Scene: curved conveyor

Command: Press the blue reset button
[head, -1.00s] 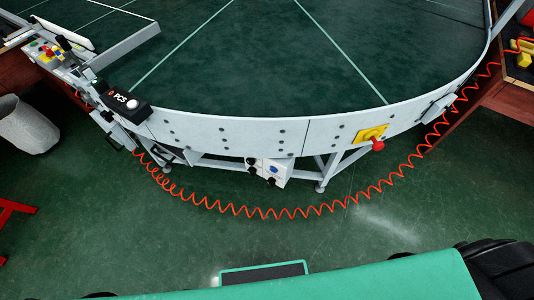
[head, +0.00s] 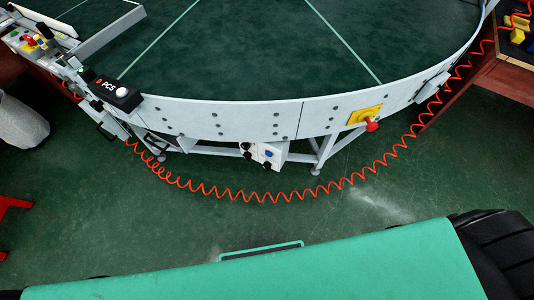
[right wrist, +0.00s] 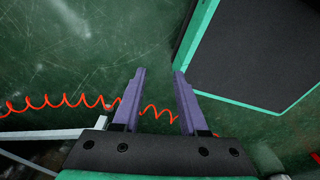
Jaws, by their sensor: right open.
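The blue button (head: 269,154) is a small blue spot on a white control box (head: 262,155) mounted under the conveyor's curved side, in the middle of the head view. Black knobs sit around it on the box. My right gripper (right wrist: 158,72) shows in the right wrist view with two purple fingers apart and nothing between them. It is over the green floor, and the button is not visible in that view. Neither gripper shows in the head view.
The conveyor (head: 230,115) curves across the front. A red emergency knob (head: 372,125) on a yellow plate sticks out to the right. An orange coiled hose (head: 290,196) hangs in front of the control box. A black PCS box (head: 115,93) sits on the left rim. Green floor lies between.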

